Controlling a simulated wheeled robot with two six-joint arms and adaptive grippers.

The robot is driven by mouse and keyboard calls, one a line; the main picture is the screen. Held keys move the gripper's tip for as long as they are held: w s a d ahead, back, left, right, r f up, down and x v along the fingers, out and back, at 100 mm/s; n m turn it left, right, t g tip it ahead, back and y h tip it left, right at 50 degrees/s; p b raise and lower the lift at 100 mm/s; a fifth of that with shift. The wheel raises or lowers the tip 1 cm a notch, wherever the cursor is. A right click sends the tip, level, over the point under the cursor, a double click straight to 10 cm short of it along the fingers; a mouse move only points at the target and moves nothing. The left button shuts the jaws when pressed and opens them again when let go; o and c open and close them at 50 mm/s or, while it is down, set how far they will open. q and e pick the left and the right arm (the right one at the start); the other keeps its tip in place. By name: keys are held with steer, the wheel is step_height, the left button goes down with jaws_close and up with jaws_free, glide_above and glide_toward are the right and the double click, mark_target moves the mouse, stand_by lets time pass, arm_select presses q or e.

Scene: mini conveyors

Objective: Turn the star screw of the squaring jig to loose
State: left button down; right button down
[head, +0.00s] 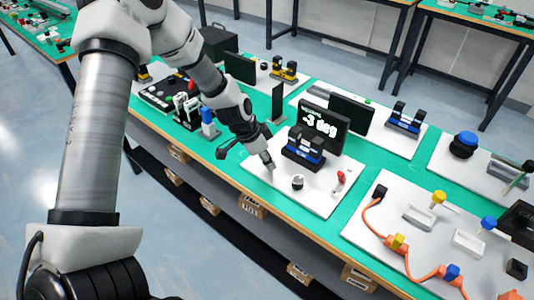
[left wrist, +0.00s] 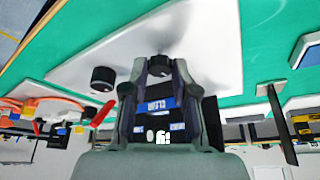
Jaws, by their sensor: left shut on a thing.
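The squaring jig is a white plate (head: 262,183) with a blue-and-black block (head: 304,148) and a dark display (head: 322,124) reading "-3 deg". My left gripper (head: 267,163) points down at the plate's left part, left of the block. In the left wrist view its fingers (left wrist: 160,70) are closed around a dark star-shaped knob (left wrist: 161,64), apparently the star screw. In the head view this knob is hidden by the fingertips. A second black round knob (head: 298,182) stands apart in front of the block; it also shows in the left wrist view (left wrist: 103,78). My right gripper is not in view.
A red lever (head: 340,179) stands on the plate right of the black knob. A blue-topped part (head: 208,118) stands left of my gripper. A board with an orange cable (head: 372,222) lies at the right. A narrow green table strip (head: 345,205) separates the boards.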

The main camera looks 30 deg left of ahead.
arm_select(q)
steer(key=n+p, duration=0.2)
steer(key=n+y+p, duration=0.1)
steer(key=n+p, duration=0.1)
steer(key=p, duration=0.1)
steer(key=n+y+p, duration=0.1)
steer(key=n+p, duration=0.1)
steer(key=shift+s+d+r+t, duration=0.15)
steer(key=shift+d+r+t, duration=0.05)
steer(key=shift+d+t, duration=0.1)
steer(key=n+y+p, duration=0.1)
steer(key=n+p, duration=0.1)
steer(key=n+y+p, duration=0.1)
steer(key=n+p, duration=0.3)
steer(key=shift+d+n+y, duration=0.25)
steer(key=shift+n+y, duration=0.05)
steer(key=shift+y, duration=0.1)
steer(key=n+g+p, duration=0.1)
steer(key=n+p, duration=0.1)
steer(key=shift+d+f+n+y, duration=0.1)
steer(key=shift+n+y, duration=0.2)
steer(key=shift+y, duration=0.1)
steer(key=shift+f+n+p, duration=0.1)
steer(key=shift+n+p, duration=0.3)
steer(key=shift+p, duration=0.15)
steer(key=shift+w, duration=0.2)
steer(key=c, duration=0.9)
jaws_free()
